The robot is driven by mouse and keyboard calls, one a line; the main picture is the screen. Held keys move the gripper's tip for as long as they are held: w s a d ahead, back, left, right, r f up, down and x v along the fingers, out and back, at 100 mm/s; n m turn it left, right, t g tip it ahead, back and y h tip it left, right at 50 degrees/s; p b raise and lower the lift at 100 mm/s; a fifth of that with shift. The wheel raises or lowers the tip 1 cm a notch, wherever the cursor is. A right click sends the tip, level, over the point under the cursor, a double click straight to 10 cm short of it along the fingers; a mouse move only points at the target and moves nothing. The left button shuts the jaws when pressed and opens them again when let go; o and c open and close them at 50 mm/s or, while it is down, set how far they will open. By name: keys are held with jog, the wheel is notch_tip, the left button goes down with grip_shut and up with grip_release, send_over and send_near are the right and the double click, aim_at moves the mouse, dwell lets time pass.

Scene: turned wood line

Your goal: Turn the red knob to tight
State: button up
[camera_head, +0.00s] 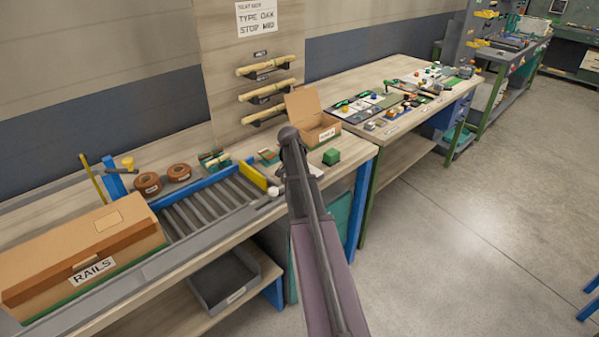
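I cannot make out a red knob for certain. A small red-brown and green piece (267,156) lies on the near bench just left of my arm, too small to identify. My arm reaches up through the middle of the view over the bench's right end. It covers part of the bench top there. My gripper does not show clearly, so neither its fingers nor anything in them can be seen.
A box marked RAILS (80,262) stands at the left, beside a roller conveyor (205,208) with a yellow stop plate (252,177). An open cardboard box (313,128) and a green block (331,156) stand right of my arm. The floor (460,240) at right is clear.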

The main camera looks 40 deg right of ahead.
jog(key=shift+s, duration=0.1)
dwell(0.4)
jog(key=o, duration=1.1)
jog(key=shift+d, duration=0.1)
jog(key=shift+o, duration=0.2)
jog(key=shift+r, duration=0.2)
